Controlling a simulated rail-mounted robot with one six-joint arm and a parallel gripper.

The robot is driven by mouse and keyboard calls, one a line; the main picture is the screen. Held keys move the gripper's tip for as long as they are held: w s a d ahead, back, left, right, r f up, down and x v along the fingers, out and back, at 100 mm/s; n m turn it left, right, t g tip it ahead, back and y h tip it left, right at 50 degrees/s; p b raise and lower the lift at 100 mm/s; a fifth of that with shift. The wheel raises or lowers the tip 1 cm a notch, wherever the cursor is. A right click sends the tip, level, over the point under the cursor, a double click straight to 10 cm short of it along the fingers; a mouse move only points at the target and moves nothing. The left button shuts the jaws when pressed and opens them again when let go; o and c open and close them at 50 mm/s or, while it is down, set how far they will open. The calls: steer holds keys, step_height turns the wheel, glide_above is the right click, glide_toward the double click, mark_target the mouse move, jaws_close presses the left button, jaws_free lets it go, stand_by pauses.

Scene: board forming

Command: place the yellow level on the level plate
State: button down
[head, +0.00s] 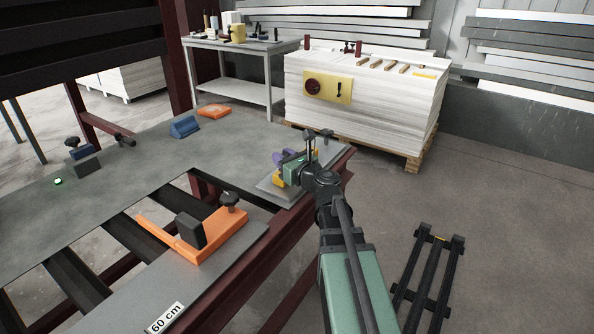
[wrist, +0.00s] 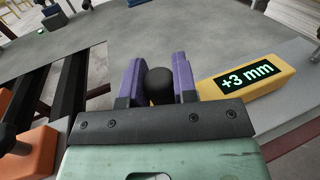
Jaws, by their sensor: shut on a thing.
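The yellow level (wrist: 245,82) shows to the right of my jaws in the wrist view, its display reading "+3 mm". In the head view a yellow part of it (head: 278,179) shows below my gripper (head: 290,162). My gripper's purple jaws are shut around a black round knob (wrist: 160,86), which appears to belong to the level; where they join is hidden. The grey level plate (head: 268,190) lies below at the table's right end and also shows in the wrist view (wrist: 290,105). I cannot tell whether the level touches it.
An orange block with a black knob (head: 207,238) stands on the near plate, left of my arm. A blue block (head: 184,127) and an orange piece (head: 214,111) lie farther back. Gaps between dark beams (head: 125,225) open in the table. A white board stack (head: 360,105) stands behind.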

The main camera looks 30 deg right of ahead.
steer(key=shift+f, duration=0.25)
steer(key=c, duration=0.8)
jaws_free()
steer(key=shift+r, duration=0.1)
steer(key=shift+o, duration=0.3)
steer(key=shift+o, duration=1.2)
